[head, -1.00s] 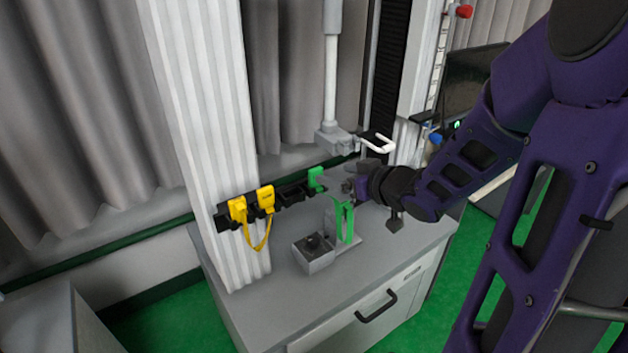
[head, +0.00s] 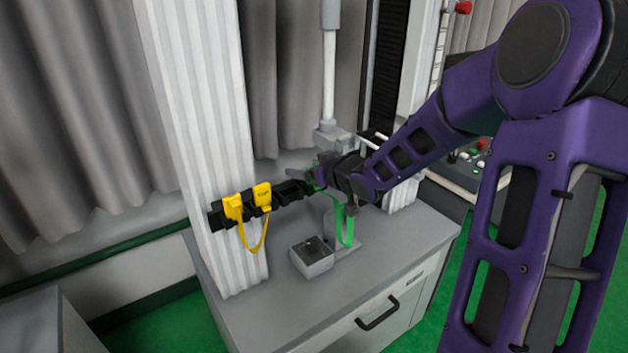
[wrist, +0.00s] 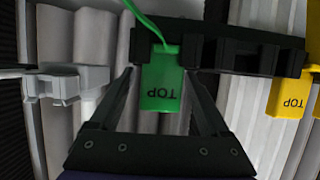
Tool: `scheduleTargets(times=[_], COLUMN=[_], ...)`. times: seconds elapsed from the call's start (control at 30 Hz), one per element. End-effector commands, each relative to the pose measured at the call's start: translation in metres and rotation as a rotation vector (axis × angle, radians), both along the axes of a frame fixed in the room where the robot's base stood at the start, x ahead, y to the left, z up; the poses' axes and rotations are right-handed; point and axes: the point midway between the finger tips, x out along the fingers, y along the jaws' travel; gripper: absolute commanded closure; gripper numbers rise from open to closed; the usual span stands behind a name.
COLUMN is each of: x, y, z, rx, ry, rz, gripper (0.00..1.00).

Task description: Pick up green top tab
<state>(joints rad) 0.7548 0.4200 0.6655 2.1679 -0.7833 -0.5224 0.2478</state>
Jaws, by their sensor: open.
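The green top tab (wrist: 162,82) sits on a black rack, between my gripper's open fingers (wrist: 162,92) in the wrist view. Its dark lettering reads TOP, upside down there. A green strap leads away from it. In the head view my gripper (head: 318,178) is at the right end of the rack and hides most of the tab, while the green strap (head: 346,226) hangs down below it. I cannot tell whether the fingers touch the tab.
The black rack (head: 288,193) also holds two yellow tabs (head: 234,208) (head: 262,196) with a yellow strap, to the left. A small grey open box (head: 312,262) stands on the grey cabinet (head: 270,310) below. A grey pole with a bracket (head: 330,135) stands behind my gripper.

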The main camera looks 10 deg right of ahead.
Motion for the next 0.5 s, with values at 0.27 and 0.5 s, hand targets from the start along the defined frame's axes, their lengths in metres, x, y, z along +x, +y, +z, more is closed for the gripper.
scheduleTargets(times=[0.27,0.5], x=[-0.0004,-0.0004], y=[-0.0003,-0.0002], z=[0.0005,0.0004], rx=[0.0,0.0], ry=[0.0,0.0], rz=[0.0,0.0], gripper=[0.43,0.87])
